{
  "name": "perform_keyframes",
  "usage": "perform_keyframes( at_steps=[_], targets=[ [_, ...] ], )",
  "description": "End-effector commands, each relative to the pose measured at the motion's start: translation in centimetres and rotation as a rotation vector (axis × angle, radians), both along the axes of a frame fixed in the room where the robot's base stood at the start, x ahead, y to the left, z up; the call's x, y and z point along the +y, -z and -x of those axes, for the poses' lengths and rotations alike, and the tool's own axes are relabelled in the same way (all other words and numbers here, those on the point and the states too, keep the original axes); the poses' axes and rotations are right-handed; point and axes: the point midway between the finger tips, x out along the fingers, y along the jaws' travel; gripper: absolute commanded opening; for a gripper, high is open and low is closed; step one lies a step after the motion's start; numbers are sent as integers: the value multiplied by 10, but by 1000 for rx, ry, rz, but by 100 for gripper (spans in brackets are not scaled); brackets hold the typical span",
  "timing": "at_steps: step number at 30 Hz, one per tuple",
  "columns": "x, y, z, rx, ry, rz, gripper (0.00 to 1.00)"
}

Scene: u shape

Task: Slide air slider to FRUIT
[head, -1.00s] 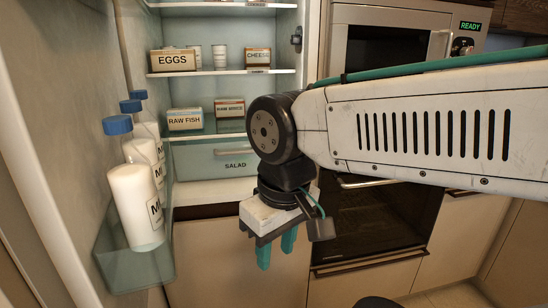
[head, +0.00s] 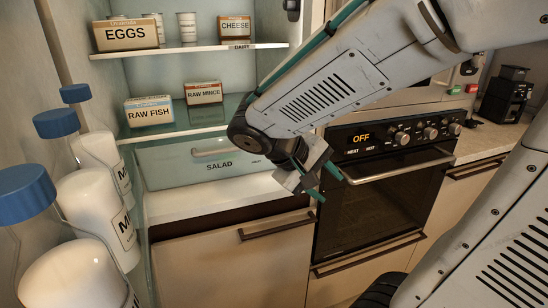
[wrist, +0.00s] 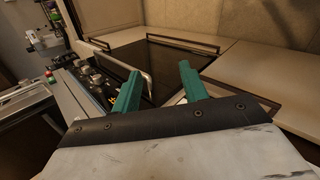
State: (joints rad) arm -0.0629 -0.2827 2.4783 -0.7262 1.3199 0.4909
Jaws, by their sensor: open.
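The SALAD drawer (head: 170,160) is a pale translucent drawer with a handle, shut at the bottom of the open fridge. My gripper (head: 326,183) is in front of the fridge's lower right edge, to the right of the drawer and apart from it. In the wrist view its two teal fingers (wrist: 158,75) are spread with nothing between them.
Shelves hold an EGGS box (head: 125,34), CHEESE box (head: 234,28), RAW FISH box (head: 149,112) and RAW MINCE box (head: 204,92). Milk bottles (head: 88,205) stand close on the left door. An oven (head: 375,200) and coffee machine (head: 507,98) are at right.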

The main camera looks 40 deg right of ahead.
Motion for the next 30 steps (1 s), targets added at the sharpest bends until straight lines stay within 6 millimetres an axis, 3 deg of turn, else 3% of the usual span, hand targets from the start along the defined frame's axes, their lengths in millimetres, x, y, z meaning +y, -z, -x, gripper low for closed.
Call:
perform_keyframes(
  at_steps=[3,7,12,15,18,23,30],
  targets=[
    [-24,7,-43,30,-56,239,44],
    [-37,17,-98,4,-170,475,44],
    [-32,44,-172,-89,-376,694,44],
    [-21,64,-205,-153,-493,761,44],
    [-11,80,-228,-206,-583,795,44],
    [-3,94,-245,-251,-654,811,44],
    [-29,95,-261,-257,-658,812,44]
  ],
)
